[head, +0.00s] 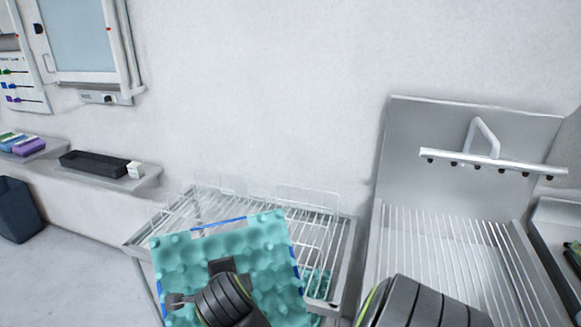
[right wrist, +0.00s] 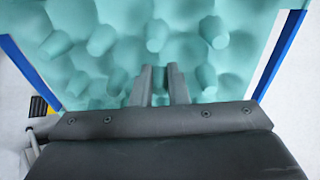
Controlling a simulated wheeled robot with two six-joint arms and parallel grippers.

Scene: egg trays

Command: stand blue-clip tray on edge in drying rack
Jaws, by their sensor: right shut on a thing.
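The teal egg tray (head: 270,245) with blue clips is held up face-on in the lower middle of the head view. It fills the right wrist view (right wrist: 215,65), with blue strips along both sides. My right gripper (head: 222,266) is in front of it; its fingers (right wrist: 164,85) are shut on the tray's bumpy face. The wire drying rack (head: 345,235) stands behind the tray, which hides its front left part. My left gripper is not in view.
A ribbed metal drainboard (head: 450,245) with a tall back panel is right of the rack. A wall shelf (head: 150,175) with a black box (head: 95,164) is at left. Some teal material (head: 318,283) shows at the rack's right side. My arm link covers the lower right.

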